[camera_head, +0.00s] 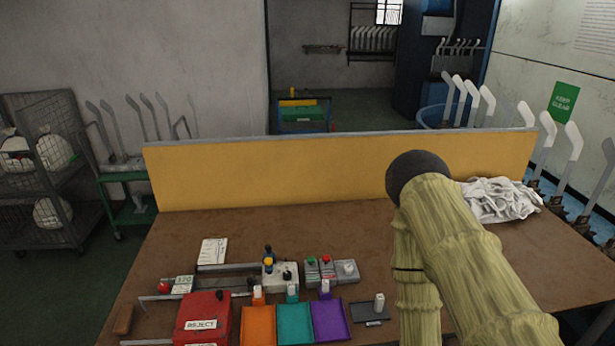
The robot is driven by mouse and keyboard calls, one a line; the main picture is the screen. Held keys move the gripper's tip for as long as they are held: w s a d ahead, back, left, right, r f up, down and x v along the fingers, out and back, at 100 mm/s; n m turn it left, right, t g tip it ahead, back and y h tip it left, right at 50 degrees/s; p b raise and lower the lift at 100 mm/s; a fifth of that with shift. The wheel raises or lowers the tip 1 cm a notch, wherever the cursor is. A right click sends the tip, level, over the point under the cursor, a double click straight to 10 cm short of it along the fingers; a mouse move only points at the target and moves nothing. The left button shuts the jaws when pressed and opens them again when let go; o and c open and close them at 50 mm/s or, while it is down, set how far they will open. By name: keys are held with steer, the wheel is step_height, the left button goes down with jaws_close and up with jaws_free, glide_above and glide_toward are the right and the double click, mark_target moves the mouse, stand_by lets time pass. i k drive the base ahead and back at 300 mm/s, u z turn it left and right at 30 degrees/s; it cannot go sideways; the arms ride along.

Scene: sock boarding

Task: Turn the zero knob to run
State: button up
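No knob here carries a label that I can read as zero. On the brown bench, a small light-grey unit (281,277) has a yellow-and-black upright part (268,261) and a black knob (287,275). Right of it, a grey control box (327,271) has a green button (311,261) and a red button (327,260). A pale knob (348,267) stands on the grey box at its right end. Another pale upright piece (379,302) stands on a dark plate. Which one is the zero knob, and its setting, I cannot tell. My gripper is out of view; only my arm shows.
A red REJECT box (203,316) and orange (258,326), teal (294,325) and purple (330,321) trays sit along the bench front. White cloth (499,199) lies at the back right. A yellow panel (300,175) closes the back. The bench middle (330,225) is clear.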

mark_target(347, 269)
steer(key=k, duration=1.3)
steer(key=u, duration=0.8)
steer(key=i, duration=1.2)
steer(key=z, duration=0.45)
steer(key=i, duration=0.55)
steer(key=z, duration=0.55)
